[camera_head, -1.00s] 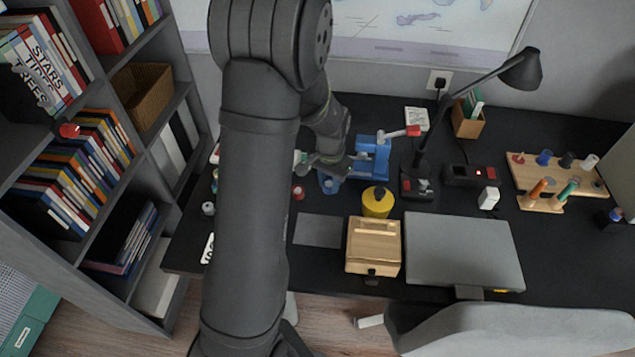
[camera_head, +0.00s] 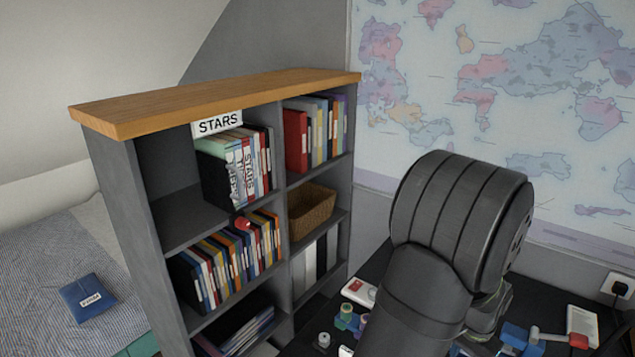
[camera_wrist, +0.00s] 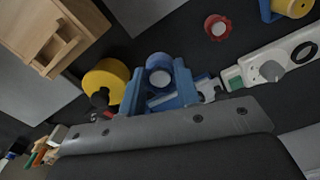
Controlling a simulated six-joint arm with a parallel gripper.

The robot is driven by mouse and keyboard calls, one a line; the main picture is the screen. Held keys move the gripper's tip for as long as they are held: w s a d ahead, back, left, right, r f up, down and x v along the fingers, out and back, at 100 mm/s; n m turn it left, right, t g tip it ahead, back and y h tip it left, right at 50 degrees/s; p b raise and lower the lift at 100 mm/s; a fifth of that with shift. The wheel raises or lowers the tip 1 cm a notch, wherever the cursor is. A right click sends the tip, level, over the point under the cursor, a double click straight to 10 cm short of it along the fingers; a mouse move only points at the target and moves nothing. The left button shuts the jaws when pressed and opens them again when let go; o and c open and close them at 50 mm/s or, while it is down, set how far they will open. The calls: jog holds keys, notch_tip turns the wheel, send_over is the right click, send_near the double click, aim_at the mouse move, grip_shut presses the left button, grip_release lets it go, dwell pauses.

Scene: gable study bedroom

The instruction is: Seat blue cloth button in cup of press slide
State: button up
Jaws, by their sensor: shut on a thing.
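The blue press (camera_head: 515,336) shows at the bottom right of the head view, with a pale lever ending in a red grip (camera_head: 578,341). In the wrist view, blue press parts (camera_wrist: 180,90) lie just past my gripper (camera_wrist: 208,90), beside a blue round piece with a pale disc face (camera_wrist: 159,70). I cannot tell whether that round piece is part of the press. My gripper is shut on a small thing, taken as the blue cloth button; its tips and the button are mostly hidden. The slide's cup cannot be made out.
In the wrist view, a yellow container (camera_wrist: 106,78) and a wooden box (camera_wrist: 45,35) stand left of the press. A red round item (camera_wrist: 216,27) and a white device with a knob (camera_wrist: 270,65) are to the right. A bookshelf (camera_head: 115,185) stands left of the desk.

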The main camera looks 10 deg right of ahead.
jog(key=w+a+f+n, duration=0.1)
jog(key=w+a+n, duration=0.5)
jog(key=w+a, duration=0.7)
jog(key=w+a+f+n, duration=0.1)
jog(key=w+a+n, duration=0.5)
jog(key=w+a, duration=0.7)
jog(key=a, duration=0.6)
jog(key=shift+w+n, duration=0.2)
jog(key=shift+n, duration=0.1)
jog(key=shift+f, duration=0.1)
